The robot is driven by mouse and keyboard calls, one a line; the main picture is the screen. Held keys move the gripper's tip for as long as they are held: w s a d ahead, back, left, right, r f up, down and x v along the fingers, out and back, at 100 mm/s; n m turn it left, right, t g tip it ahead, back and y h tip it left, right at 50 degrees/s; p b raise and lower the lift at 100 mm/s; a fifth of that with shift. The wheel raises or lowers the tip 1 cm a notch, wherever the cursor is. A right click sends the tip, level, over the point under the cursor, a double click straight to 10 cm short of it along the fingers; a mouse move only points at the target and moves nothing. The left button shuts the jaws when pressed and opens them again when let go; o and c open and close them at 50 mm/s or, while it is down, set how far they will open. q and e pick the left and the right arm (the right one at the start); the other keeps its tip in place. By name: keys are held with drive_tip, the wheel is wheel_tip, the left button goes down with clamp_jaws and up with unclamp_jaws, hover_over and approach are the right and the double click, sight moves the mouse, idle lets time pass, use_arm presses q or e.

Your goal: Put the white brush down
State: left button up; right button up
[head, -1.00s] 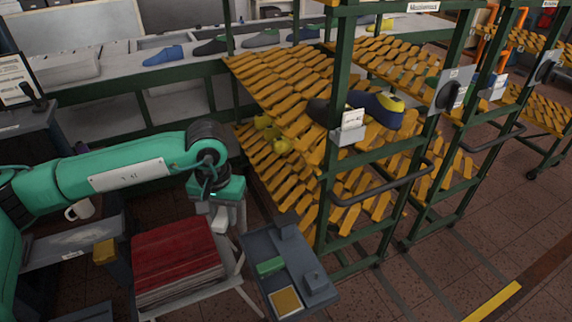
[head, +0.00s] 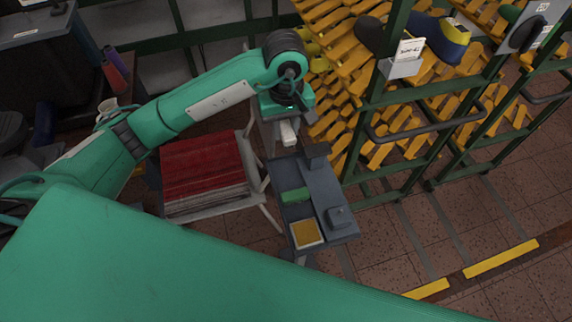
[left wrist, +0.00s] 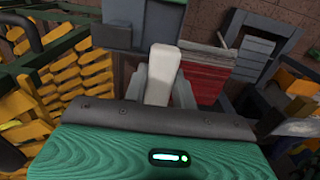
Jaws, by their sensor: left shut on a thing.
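The white brush (head: 288,133) is a small pale block between the fingers of my left gripper (head: 285,128). In the left wrist view the white brush (left wrist: 162,72) points away from the palm, with grey fingers on both sides of it. My left gripper is shut on it and holds it beside the far left end of a dark grey stand (head: 323,188). I cannot tell how high above the stand it is. My right gripper is not in view.
The grey stand carries a green block (head: 295,195), a yellow pad (head: 306,233) and raised grey blocks. A red stack (head: 203,165) lies on a pale stand to its left. A green-framed rack (head: 372,120) with yellow slats stands close on the right.

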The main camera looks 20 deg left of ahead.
use_arm(q)
wheel_tip(320, 180, down, 11)
drive_tip(key=shift+f+p, duration=0.1)
drive_tip(key=shift+p, duration=1)
wheel_tip(320, 180, down, 5)
drive_tip(key=shift+f+p, duration=0.1)
drive_tip(key=shift+p, duration=0.4)
